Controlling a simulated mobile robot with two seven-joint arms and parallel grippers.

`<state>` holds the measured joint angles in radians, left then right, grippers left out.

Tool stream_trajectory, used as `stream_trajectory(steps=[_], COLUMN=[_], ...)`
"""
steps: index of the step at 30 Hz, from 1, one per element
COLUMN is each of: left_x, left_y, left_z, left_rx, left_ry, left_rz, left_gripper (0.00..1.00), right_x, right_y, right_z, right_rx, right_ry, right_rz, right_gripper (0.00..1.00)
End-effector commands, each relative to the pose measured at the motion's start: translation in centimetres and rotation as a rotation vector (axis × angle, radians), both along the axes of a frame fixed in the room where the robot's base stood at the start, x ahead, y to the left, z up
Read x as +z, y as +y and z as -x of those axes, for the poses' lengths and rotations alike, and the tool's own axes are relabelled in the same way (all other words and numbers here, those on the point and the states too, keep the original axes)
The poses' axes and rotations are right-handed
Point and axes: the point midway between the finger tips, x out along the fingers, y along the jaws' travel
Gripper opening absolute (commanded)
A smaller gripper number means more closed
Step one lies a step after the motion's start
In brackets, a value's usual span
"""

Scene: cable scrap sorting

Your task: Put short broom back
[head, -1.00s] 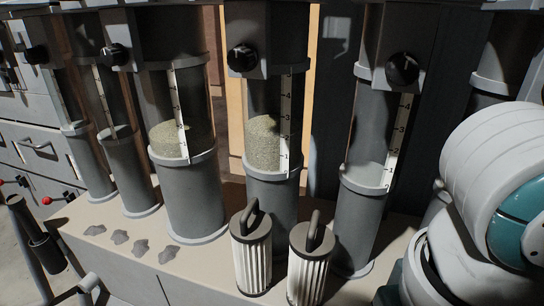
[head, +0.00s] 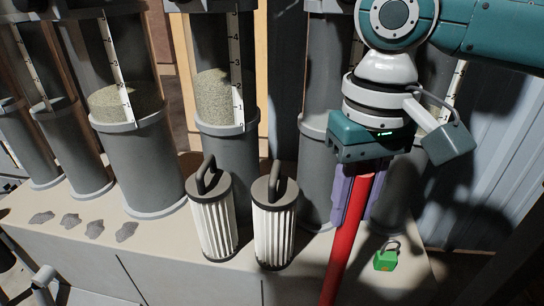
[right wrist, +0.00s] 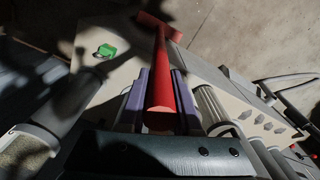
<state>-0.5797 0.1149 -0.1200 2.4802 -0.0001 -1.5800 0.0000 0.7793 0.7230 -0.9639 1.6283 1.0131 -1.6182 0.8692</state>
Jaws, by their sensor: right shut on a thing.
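The short broom has a red handle (head: 345,250) that runs down out of the bottom of the head view. My right gripper (head: 355,212) is shut on this handle near its upper end, with a purple finger on each side. The handle also shows in the right wrist view (right wrist: 160,85) between the fingers (right wrist: 158,100). A red crosspiece (right wrist: 158,24) shows at its far end, close to the floor or bench edge; I cannot tell whether it touches. My left gripper is not in view.
Two ribbed filter cartridges (head: 212,220) (head: 273,225) stand on the beige bench (head: 160,245) left of the handle. A green padlock (head: 386,258) lies right of it. Grey columns (head: 228,155) line the back. Several grey scraps (head: 95,229) lie at left. Open floor (right wrist: 225,40) shows beyond the bench.

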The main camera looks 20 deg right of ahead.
Motion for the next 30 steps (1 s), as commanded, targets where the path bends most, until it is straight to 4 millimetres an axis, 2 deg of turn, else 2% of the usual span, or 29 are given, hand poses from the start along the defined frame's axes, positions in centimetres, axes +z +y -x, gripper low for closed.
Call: stream_trajectory(steps=[8, 16, 28, 29, 30], left_x=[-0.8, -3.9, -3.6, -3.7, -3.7], left_y=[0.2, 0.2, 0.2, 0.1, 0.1], left_z=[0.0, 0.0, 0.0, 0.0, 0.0], left_rx=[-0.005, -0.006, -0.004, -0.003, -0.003], left_ry=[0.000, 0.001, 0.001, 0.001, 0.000], left_rz=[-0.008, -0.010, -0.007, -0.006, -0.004], left_gripper=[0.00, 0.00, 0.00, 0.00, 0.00], right_x=[-1.2, -5.8, -5.7, -5.8, -5.8], right_y=[0.0, -0.1, -0.2, -0.2, -0.2], right_z=[0.0, -0.2, -0.4, -0.3, -0.3], right_rx=[0.000, -0.002, 0.000, 0.000, 0.000], right_ry=[-0.002, -0.004, -0.003, -0.003, -0.003], right_rz=[0.000, 0.002, 0.000, 0.001, 0.001], right_gripper=[0.00, 0.00, 0.00, 0.34, 0.39])
